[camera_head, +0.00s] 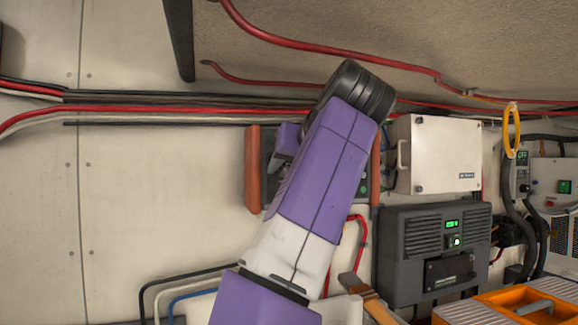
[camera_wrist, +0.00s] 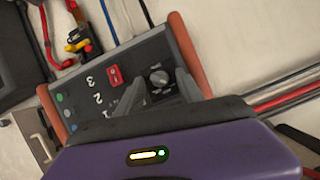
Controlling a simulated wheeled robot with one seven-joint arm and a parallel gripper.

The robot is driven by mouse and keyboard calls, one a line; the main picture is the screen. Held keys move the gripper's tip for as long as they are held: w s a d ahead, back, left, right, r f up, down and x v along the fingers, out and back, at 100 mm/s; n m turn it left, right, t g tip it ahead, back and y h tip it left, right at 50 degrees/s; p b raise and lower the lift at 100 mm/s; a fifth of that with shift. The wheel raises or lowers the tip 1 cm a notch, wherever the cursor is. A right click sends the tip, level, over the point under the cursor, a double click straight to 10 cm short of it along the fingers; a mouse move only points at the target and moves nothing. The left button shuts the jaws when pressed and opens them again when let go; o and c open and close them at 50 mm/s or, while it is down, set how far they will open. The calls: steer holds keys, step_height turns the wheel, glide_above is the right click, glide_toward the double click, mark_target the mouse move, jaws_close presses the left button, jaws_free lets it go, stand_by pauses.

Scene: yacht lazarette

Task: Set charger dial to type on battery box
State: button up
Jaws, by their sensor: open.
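A dark panel (camera_wrist: 80,82) with orange side rails fills the middle of the wrist view. It carries a round black dial (camera_wrist: 159,78) with a pale mark and small labels too blurred to read. My gripper (camera_wrist: 158,82) is open, its two grey fingers on either side of the dial; I cannot tell whether they touch it. In the head view my arm covers most of this panel; its left orange rail (camera_head: 252,167) shows, and the fingertips are hidden. A dark grey unit (camera_head: 405,243) with a green display and a small knob (camera_head: 456,242) stands to the right.
A red switch (camera_wrist: 114,75) and large numerals sit beside the dial. A white box (camera_head: 437,154) hangs on the wall right of my arm, above the grey unit. An orange case (camera_head: 510,305) is at bottom right. Red and black cables run along the wall.

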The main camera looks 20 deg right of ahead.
jaws_close()
steer(key=shift+y, duration=0.3)
steer(key=shift+d+f+m+t+y+b, duration=0.15)
steer(key=shift+m+t+y+b, duration=0.65)
steer(key=shift+m, duration=1.45)
steer(key=shift+d+f+m+t+y+b, duration=0.3)
steer(key=shift+m+y+b, duration=0.95)
steer(key=shift+m, duration=1.05)
steer(key=shift+f+m+t+y+b, duration=0.1)
steer(key=shift+m+t+y+b, duration=0.7)
steer(key=shift+m, duration=1.45)
steer(key=shift+b, duration=0.35)
